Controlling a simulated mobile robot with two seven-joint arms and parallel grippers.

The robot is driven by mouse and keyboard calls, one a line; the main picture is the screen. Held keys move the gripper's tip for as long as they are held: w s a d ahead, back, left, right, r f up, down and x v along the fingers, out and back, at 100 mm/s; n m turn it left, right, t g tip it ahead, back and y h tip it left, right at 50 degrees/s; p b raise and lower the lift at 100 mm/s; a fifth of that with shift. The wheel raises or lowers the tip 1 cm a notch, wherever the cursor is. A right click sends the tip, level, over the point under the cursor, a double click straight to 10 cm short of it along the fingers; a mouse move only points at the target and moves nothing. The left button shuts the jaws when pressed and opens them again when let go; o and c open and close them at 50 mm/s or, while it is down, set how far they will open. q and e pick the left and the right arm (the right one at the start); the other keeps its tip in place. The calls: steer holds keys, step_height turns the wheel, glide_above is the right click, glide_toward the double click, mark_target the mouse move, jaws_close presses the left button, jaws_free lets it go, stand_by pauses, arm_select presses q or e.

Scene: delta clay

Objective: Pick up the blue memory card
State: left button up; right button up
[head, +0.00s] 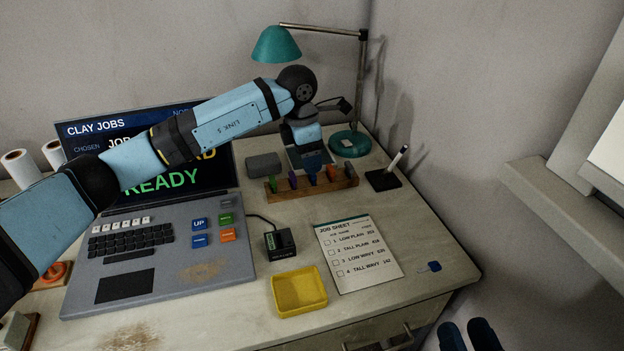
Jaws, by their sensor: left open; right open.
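A wooden rack (300,191) near the back of the desk holds several small coloured upright pieces. A blue piece (312,179) stands near its middle, between a purple and an orange one; it looks like the blue memory card, partly hidden by my gripper. My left gripper (313,166) points down at the rack, open, close above or behind this piece; I cannot tell whether it touches. A separate small flat blue piece (434,267) with a thin loop lies near the desk's right edge. My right gripper (468,336) is open and empty at the bottom right, beyond the desk's front edge.
A laptop (225,270) fills the left of the desk. A black reader (279,243), a yellow tray (322,304) and a job sheet (358,255) lie in front of the rack. A green lamp (351,145), pen stand (383,180) and grey block (263,165) surround it.

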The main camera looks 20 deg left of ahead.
mark_target(312, 179)
arm_select(q)
steer(key=f, duration=0.1)
steer(key=f+b, duration=0.1)
steer(key=f, duration=0.1)
steer(key=shift+d, duration=0.4)
steer(key=shift+w+f, duration=0.1)
steer(key=shift+f, duration=0.75)
steer(key=c, duration=1)
arm_select(e)
steer(key=shift+s+a+r+t+y, duration=0.1)
steer(key=shift+a+r+t+y, duration=0.2)
steer(key=shift+r+y, duration=0.25)
arm_select(q)
steer(key=shift+r, duration=0.15)
